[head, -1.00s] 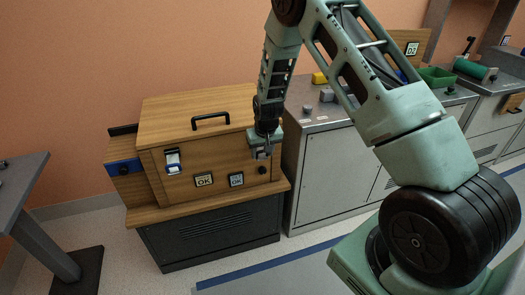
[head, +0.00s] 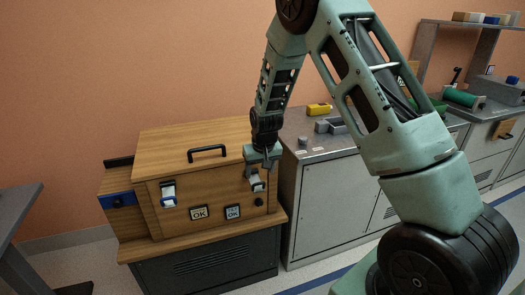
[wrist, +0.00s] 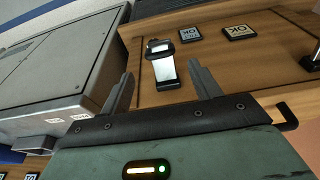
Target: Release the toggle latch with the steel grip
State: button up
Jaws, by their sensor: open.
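The wooden case (head: 200,190) has two toggle latches on its front. The right latch (head: 257,184) has a pale steel grip and hangs just below my gripper (head: 260,163). In the wrist view this steel grip (wrist: 166,70) shows in the gap between my two fingers (wrist: 160,78), with a dark catch above it. My gripper is open; the fingers stand apart on either side of the grip, and I cannot tell whether they touch it. The left latch (head: 168,194) has a blue-edged grip and is clear of my gripper.
A black handle (head: 207,153) is on the lid. A grey cabinet (head: 325,200) stands close on the right, with a yellow block (head: 319,109) on top.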

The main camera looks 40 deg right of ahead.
jog(key=v, duration=1)
jog(key=shift+s, duration=0.1)
